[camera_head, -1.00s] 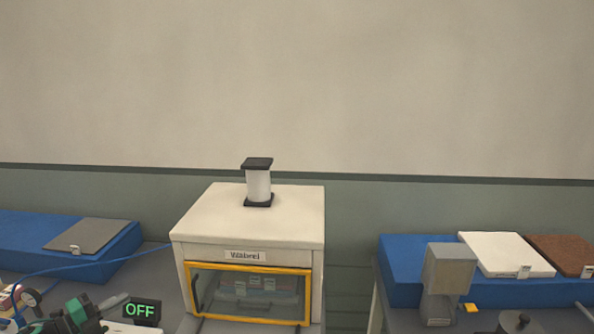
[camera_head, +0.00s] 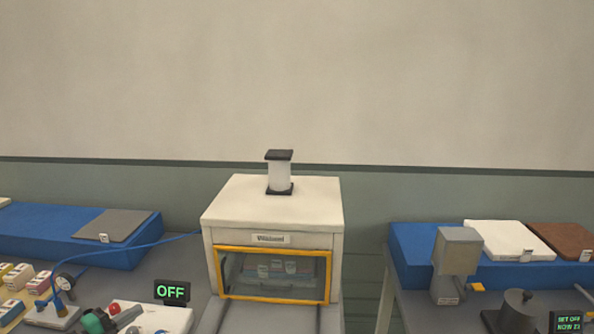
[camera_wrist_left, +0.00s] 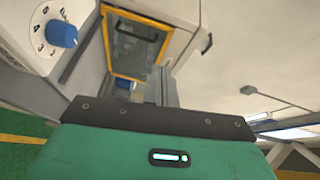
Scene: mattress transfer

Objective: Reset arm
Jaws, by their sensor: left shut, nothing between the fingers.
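My left gripper (camera_wrist_left: 161,88) shows in the left wrist view beyond its green housing and dark plate. Its grey fingers are together, with nothing seen between them. They point toward a white cabinet with a yellow-framed window, apart from it as far as I can tell. In the head view I cannot make out the left gripper clearly. My right gripper is in neither view.
The white cabinet (camera_head: 272,203) stands centrally with a black-and-white spool shape (camera_head: 279,173) on top. Blue slabs lie at left (camera_head: 60,240) and right (camera_head: 405,262). A blue-knobbed dial (camera_wrist_left: 62,33) is near the wrist.

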